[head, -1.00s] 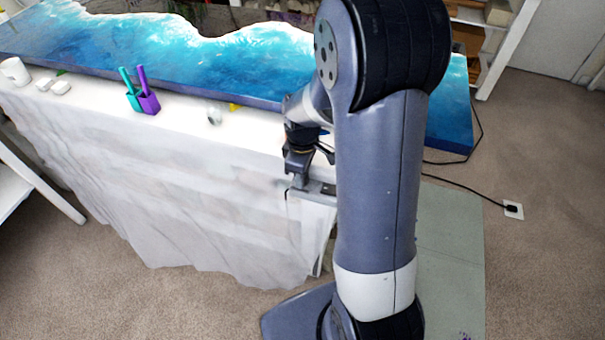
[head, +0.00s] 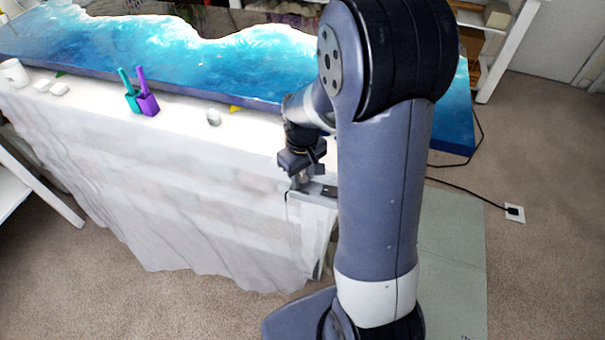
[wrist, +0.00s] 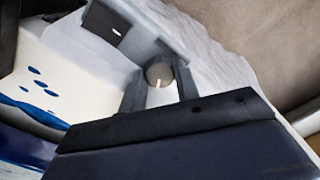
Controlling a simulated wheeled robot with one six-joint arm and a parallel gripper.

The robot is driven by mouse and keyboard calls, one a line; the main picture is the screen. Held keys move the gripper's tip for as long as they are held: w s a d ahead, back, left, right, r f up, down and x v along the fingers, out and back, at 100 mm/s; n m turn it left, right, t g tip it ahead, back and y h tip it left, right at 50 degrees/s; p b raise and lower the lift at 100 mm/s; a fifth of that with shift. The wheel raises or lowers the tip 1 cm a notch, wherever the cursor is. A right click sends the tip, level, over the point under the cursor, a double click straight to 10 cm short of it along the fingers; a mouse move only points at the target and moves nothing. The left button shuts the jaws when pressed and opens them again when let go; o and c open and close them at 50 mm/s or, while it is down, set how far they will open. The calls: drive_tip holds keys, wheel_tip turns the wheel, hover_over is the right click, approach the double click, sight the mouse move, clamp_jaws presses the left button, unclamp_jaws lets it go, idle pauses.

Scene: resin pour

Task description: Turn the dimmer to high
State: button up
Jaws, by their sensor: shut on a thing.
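The dimmer (head: 322,191) is a grey box at the right front corner of the cloth-covered table. In the wrist view its grey top (wrist: 141,36) has a small dark panel (wrist: 116,32) with a white mark. The round grey dimmer knob (wrist: 159,72) carries a pale pointer line, which points toward the bottom of the wrist picture. My gripper (wrist: 160,88) has a finger on each side of the knob and is shut on it. In the head view my gripper (head: 301,178) reaches down onto the box, and the knob is hidden there.
A blue and white resin slab (head: 150,62) lies along the table. A black cable runs to a floor outlet (head: 515,213).

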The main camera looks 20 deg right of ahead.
sight(302, 179)
idle(0.3)
drive_tip(key=o, duration=1)
drive_tip(key=shift+c, duration=0.2)
wheel_tip(302, 179, up, 8)
drive_tip(key=p, duration=0.6)
drive_tip(key=shift+r, duration=0.1)
